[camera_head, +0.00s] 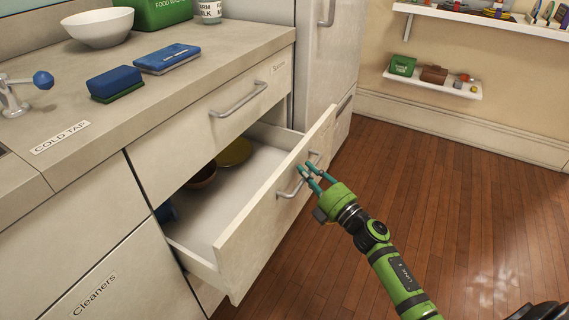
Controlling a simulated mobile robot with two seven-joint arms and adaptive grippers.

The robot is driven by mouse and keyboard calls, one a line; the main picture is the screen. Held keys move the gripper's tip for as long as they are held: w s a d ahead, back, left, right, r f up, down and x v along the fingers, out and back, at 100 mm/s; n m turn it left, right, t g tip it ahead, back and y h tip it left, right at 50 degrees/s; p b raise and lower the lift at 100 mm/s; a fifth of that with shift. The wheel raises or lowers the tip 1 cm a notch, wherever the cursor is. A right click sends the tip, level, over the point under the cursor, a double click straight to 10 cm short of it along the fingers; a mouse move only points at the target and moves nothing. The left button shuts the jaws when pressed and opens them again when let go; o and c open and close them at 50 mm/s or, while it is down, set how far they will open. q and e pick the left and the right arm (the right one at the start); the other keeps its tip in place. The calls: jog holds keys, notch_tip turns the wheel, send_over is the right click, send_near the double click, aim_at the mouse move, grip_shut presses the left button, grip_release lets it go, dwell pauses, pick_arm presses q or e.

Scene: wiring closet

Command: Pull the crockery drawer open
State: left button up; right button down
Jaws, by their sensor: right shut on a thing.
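The lower drawer (258,232), with crockery in it, stands well out from the counter front. Inside are a yellow plate (235,153), a brown bowl (203,176) and a dark blue piece (166,212), partly hidden under the counter. Its bar handle (288,192) is on the front panel. My right gripper (309,175) is shut on this handle, its teal fingers at the handle's right end. The label near the handle is too small to read. My left gripper is not in view.
The upper drawer (200,135) is closed above the open one. A tall fridge-like cabinet (325,55) stands just right of the drawers. A Cleaners cupboard (120,275) is at lower left. The wooden floor (430,180) at right is clear.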

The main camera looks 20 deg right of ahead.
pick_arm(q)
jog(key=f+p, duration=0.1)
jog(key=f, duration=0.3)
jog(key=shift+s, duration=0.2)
pick_arm(e)
jog(key=s+d, duration=1)
jog(key=s, duration=0.3)
jog(key=shift+s+d, duration=0.25)
jog(key=c, duration=1.2)
grip_release()
jog(key=shift+o, duration=0.2)
jog(key=v, duration=1.2)
